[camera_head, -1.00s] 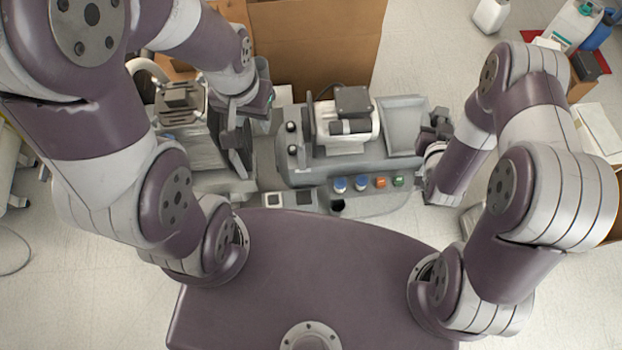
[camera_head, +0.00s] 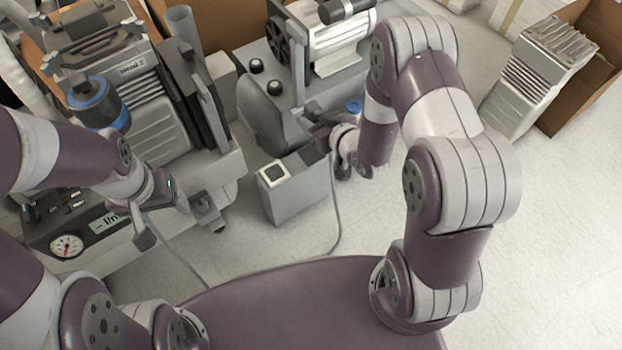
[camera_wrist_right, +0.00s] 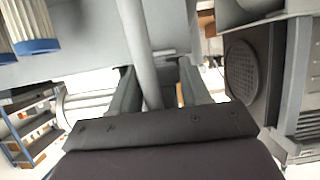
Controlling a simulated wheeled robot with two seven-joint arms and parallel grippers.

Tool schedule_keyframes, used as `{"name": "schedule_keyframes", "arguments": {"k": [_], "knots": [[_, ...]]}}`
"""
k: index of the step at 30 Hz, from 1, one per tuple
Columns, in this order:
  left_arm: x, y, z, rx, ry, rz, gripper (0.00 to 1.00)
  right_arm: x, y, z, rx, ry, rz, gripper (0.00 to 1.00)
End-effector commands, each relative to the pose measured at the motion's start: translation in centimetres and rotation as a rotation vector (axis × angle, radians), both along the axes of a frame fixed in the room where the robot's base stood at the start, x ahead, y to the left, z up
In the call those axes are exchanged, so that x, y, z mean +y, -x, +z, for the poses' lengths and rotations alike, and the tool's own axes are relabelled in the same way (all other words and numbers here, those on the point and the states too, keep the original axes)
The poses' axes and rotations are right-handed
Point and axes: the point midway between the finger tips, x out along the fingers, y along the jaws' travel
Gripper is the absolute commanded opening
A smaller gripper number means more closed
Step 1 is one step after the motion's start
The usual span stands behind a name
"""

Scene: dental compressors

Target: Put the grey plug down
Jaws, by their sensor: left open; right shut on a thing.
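My right gripper (camera_head: 318,130) is shut beside the grey compressor unit in the head view, above the small grey box. In the right wrist view, a grey tube-like piece (camera_wrist_right: 148,80) runs down between the fingers of my right gripper (camera_wrist_right: 160,88). It appears to be the grey plug or its cable, but the plug's full shape is hidden. A grey cable (camera_head: 337,215) hangs below the right gripper. My left gripper (camera_head: 174,218) is open in front of the left compressor, close to another stretch of grey cable (camera_head: 180,258).
A grey box with a white-framed switch (camera_head: 274,174) stands in the middle. The left compressor (camera_head: 150,120) has a blue-ringed filter (camera_head: 95,98) and a pressure gauge (camera_head: 66,245). A ribbed grey unit (camera_head: 540,72) leans by a cardboard box (camera_head: 590,75).

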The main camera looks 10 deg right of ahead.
Motion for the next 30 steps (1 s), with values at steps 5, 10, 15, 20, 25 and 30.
{"name": "schedule_keyframes", "arguments": {"k": [5, 10, 15, 20, 25, 30], "knots": [[0.0, 0.0, -4.1, -0.002, 0.0, 0.0, 0.71, 0.2, -0.2, -3.7, -0.002, 0.008, 0.026, 0.15], [0.0, 0.0, -6.4, -0.002, 0.0, 0.0, 0.71, 0.2, -0.1, -6.9, 0.0, 0.008, 0.029, 0.15], [0.0, 0.0, -9.0, -0.001, 0.0, 0.0, 0.71, 0.2, -0.2, -10.5, -0.001, 0.009, 0.029, 0.15], [0.0, 0.0, -11.1, -0.001, 0.0, 0.0, 0.71, 0.2, -0.1, -13.3, -0.001, 0.009, 0.029, 0.15], [0.0, 0.0, -10.8, -0.001, 0.0, 0.0, 0.71, 0.2, -0.2, -13.1, -0.003, 0.009, 0.029, 0.15], [0.0, 0.0, -11.0, -0.001, 0.0, 0.0, 0.71, 0.2, -0.2, -13.4, -0.002, 0.009, 0.029, 0.15]]}}
